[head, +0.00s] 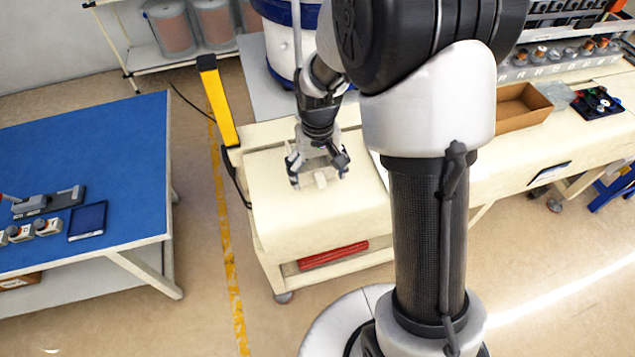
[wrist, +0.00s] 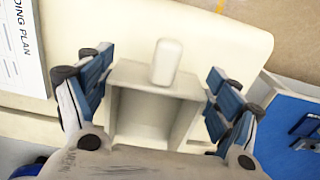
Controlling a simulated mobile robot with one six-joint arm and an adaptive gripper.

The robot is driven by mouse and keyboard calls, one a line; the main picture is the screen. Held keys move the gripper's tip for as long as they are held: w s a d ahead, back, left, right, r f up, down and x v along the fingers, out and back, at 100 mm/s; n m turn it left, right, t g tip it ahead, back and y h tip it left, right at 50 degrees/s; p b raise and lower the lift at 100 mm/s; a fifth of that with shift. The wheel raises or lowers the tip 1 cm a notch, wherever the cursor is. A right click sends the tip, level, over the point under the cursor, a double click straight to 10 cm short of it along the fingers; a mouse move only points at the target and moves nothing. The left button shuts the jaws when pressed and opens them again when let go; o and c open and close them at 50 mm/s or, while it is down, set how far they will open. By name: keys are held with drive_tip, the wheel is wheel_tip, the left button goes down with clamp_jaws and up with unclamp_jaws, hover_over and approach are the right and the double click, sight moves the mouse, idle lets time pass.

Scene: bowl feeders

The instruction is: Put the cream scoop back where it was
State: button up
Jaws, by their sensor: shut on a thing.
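The cream scoop (wrist: 155,131) is a box-like, hollow scoop with a short rounded handle (wrist: 167,62). In the wrist view it sits between the two blue-padded fingers of my gripper (wrist: 158,85), which is shut on its sides. In the head view my gripper (head: 318,166) points down over the cream cart top (head: 315,215), with a small part of the scoop (head: 320,180) showing below the fingers. I cannot tell whether the scoop touches the cart top or hangs just above it.
A printed plan sheet (wrist: 22,45) lies beside the scoop in the wrist view. A yellow post (head: 218,105) stands at the cart's left. A blue-topped table (head: 100,140) is further left. A cardboard box (head: 520,108) sits on the right bench. The cart's front area is clear.

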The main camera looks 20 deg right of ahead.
drive_tip(key=shift+f+b, duration=0.45)
drive_tip(key=shift+f, duration=1.55)
drive_tip(key=shift+f, duration=0.25)
drive_tip(key=o, duration=1)
drive_tip(key=shift+r, duration=0.1)
drive_tip(key=shift+r, duration=0.1)
